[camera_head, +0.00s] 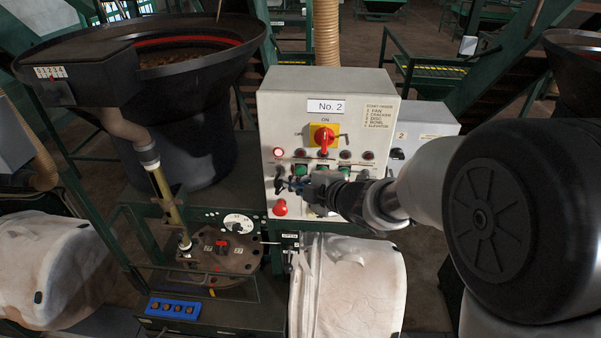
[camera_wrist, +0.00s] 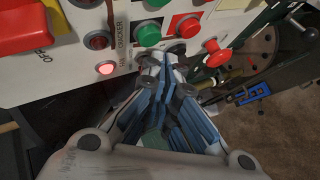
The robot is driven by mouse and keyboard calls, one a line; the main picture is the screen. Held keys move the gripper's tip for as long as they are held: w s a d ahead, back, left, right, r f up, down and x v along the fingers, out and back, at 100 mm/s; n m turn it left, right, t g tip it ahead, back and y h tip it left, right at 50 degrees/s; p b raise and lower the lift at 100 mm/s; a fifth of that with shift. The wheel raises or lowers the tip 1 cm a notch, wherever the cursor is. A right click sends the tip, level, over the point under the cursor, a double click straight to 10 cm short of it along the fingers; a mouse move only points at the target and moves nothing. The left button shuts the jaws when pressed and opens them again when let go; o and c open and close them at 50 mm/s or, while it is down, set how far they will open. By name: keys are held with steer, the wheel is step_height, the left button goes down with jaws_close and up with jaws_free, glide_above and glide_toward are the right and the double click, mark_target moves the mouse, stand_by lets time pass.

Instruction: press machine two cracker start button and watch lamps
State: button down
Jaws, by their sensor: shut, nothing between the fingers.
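The grey No. 2 panel (camera_head: 350,105) faces me. Its leftmost lamp (camera_head: 278,152), marked FAN in the wrist view, glows red. The cracker lamp (camera_head: 300,153) beside it is dark; it also shows dark in the wrist view (camera_wrist: 97,40). The green cracker start button (camera_wrist: 148,33) is visible in the wrist view, with a red button (camera_wrist: 188,26) in the same row. My gripper (camera_wrist: 165,60) is shut and empty. Its fingertips are over the fan row, beside the green cracker button, and partly hide the fan buttons. Whether they touch the panel I cannot tell.
A red mushroom button (camera_head: 280,207) sits low on the panel, near my gripper. A yellow and red rotary switch (camera_head: 323,136) is above the lamps. A white bulk bag (camera_head: 350,290) hangs below the panel, and a black hopper (camera_head: 150,60) stands at left.

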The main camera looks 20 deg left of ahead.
steer(key=shift+w, duration=0.2)
stand_by(0.6)
steer(key=shift+w+a, duration=0.1)
steer(key=shift+w, duration=0.15)
steer(key=shift+w+a, duration=0.1)
steer(key=shift+w, duration=0.3)
stand_by(0.7)
steer(key=shift+s, duration=0.15)
steer(key=shift+s+d+b, duration=0.2)
steer(key=shift+s+b, duration=0.15)
steer(key=shift+s, duration=0.35)
